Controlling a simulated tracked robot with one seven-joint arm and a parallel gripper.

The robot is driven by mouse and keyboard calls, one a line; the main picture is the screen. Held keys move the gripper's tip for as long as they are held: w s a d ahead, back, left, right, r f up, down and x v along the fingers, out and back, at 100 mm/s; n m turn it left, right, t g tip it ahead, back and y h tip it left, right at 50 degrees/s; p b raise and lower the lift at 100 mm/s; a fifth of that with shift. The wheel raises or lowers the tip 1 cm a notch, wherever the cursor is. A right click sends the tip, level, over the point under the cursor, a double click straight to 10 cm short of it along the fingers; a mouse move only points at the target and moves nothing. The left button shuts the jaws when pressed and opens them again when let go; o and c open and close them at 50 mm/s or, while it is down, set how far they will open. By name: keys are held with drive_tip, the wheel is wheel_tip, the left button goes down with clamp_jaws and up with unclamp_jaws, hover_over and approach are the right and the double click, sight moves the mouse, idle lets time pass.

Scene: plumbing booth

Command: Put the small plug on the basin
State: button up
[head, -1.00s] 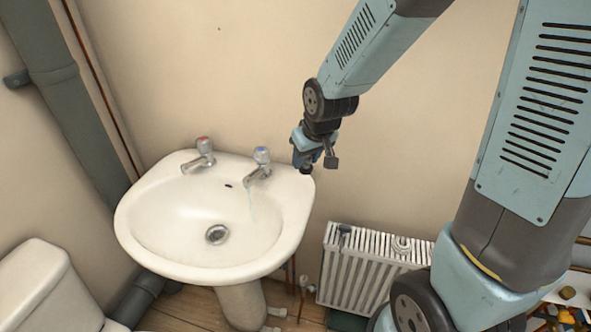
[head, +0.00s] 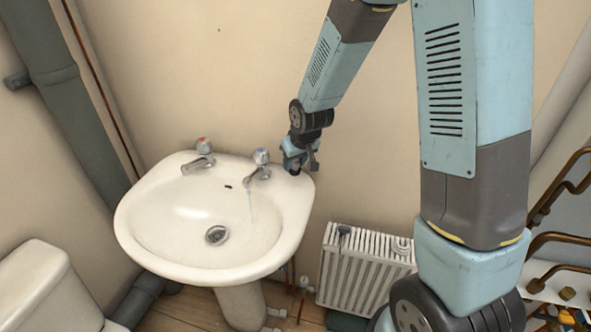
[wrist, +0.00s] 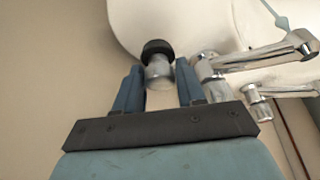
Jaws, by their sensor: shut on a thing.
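The white basin (head: 285,235) stands against the wall at the left of the head view, and its rim (wrist: 124,22) shows at the top of the wrist view. My gripper (head: 296,164) is over the basin's back right corner, beside the blue-topped tap. In the wrist view my gripper (wrist: 158,76) is shut on the small plug (wrist: 158,58), a black-capped metal piece between the fingers. The plug's black end points away from the gripper, towards the basin rim. In the head view the plug is small and mostly hidden; I cannot tell whether it touches the rim.
A blue-topped tap (head: 258,168) stands close left of my gripper, with a thin stream of water below its spout. A red-topped tap (head: 201,155) is farther left. A white radiator (head: 350,275) is below right. The back right rim has little free room.

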sight(294, 169)
drive_tip(key=shift+w+f, duration=0.1)
drive_tip(key=shift+f, duration=1.55)
drive_tip(key=shift+f, duration=0.15)
drive_tip(key=o, duration=1)
drive_tip(key=shift+o, duration=0.2)
drive_tip(key=s+d+r+m, duration=0.1)
drive_tip(key=s+d+r, duration=0.3)
drive_tip(key=r, duration=0.4)
drive_tip(key=s+d+r+m+t+h, duration=0.1)
drive_tip(key=s+d+r, duration=0.3)
drive_tip(key=r, duration=0.4)
drive_tip(key=s+d+r, duration=0.4)
drive_tip(key=s+r, duration=0.1)
drive_tip(key=r, duration=0.4)
drive_tip(key=s+d+r+m, duration=0.1)
drive_tip(key=s+d+r, duration=0.2)
drive_tip(key=s, duration=0.3)
drive_tip(key=s+d+r+m, duration=0.2)
drive_tip(key=s+d+r, duration=0.1)
drive_tip(key=s, duration=0.3)
drive_tip(key=shift+s+d+t+h, duration=0.3)
drive_tip(key=shift+s+d+h, duration=0.1)
drive_tip(key=shift+d, duration=0.25)
